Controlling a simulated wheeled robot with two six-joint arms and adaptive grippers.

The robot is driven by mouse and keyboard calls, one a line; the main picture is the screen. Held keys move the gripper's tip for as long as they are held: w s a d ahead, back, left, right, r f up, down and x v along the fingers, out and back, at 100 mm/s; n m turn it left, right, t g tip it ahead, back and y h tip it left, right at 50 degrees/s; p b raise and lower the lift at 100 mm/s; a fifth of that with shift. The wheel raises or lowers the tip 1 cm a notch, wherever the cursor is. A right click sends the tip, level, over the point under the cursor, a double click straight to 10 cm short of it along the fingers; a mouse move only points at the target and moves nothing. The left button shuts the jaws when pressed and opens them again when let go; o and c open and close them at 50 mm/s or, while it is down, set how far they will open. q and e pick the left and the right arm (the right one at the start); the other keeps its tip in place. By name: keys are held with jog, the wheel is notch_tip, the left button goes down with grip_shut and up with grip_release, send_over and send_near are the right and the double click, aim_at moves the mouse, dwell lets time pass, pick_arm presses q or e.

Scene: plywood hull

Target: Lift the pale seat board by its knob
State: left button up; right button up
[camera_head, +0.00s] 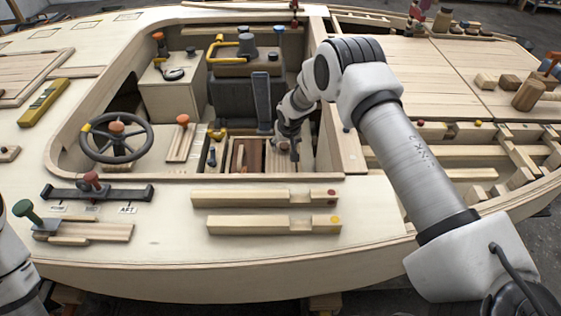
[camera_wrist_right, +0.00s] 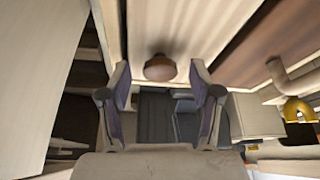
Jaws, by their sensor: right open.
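The pale seat board (camera_wrist_right: 155,25) fills the upper middle of the right wrist view, with a round brown knob (camera_wrist_right: 160,68) on it. In the head view the pale board (camera_head: 277,163) lies low in the cockpit, partly hidden by my right gripper (camera_head: 287,150). In the wrist view the right gripper (camera_wrist_right: 160,78) is open, with one finger on each side of the knob. A gap shows between each fingertip and the knob; I cannot tell the remaining depth. My left gripper is out of view; only part of that arm shows at the left edge.
A darker brown board (camera_head: 246,155) lies beside the pale one. The cockpit wall (camera_head: 340,150) rises close on the right. A steering wheel (camera_head: 116,138) and a dark upright lever (camera_head: 262,95) stand nearby. A yellow hook-like fitting (camera_wrist_right: 298,110) shows in the wrist view.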

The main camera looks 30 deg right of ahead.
jog(key=shift+r, duration=0.1)
grip_shut()
